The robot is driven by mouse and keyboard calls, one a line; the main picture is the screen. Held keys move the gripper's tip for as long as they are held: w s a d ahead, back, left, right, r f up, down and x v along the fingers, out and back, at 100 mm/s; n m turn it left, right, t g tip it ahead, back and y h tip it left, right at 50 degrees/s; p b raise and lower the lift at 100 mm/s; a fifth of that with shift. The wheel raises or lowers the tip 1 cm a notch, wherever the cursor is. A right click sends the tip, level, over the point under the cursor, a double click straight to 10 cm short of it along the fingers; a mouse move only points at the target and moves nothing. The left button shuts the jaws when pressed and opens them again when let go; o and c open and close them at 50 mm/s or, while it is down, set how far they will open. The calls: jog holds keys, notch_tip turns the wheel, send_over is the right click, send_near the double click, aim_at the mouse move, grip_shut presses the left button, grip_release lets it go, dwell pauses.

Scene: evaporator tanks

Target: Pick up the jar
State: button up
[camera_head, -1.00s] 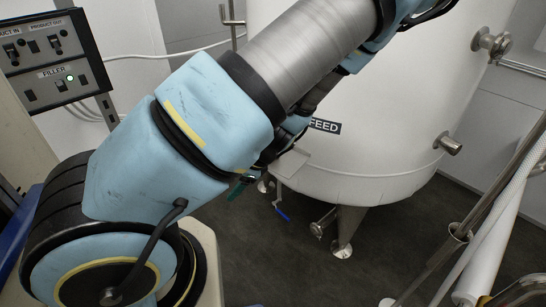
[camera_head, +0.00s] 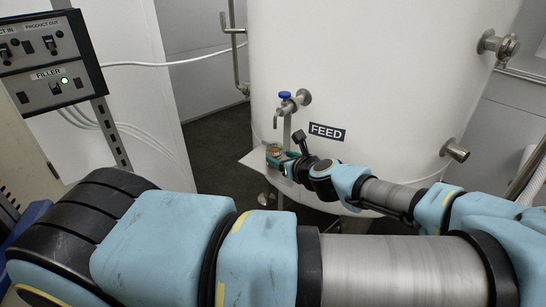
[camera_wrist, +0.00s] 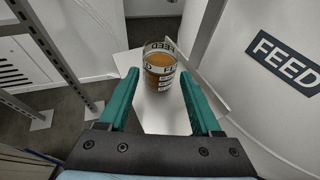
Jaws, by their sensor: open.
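The jar (camera_wrist: 159,68) is clear, filled with amber-brown contents and labelled FEED. It stands upright on a small white shelf (camera_wrist: 165,115) beside the white FEED tank, seen in the wrist view. In the head view the jar (camera_head: 273,150) shows small on that shelf, partly covered by my gripper. My gripper (camera_wrist: 157,72) is open, with its two green fingers pointing at the jar, one to each side. The jar sits near the fingertips. I cannot tell how far it is between them. In the head view my gripper (camera_head: 280,161) is at the shelf.
The FEED tank (camera_head: 375,75) stands close beside the shelf. A tap with a blue handle (camera_head: 286,96) juts out above the jar. A switch panel (camera_head: 48,60) is at the left. An upright slotted post (camera_wrist: 50,55) stands at left in the wrist view.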

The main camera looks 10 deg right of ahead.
aim_at(269, 151)
jog(key=p+x, duration=0.2)
jog(key=x, duration=0.7)
jog(key=shift+w+f+p, duration=0.1)
jog(key=shift+p, duration=0.2)
jog(key=shift+a, duration=0.1)
grip_shut()
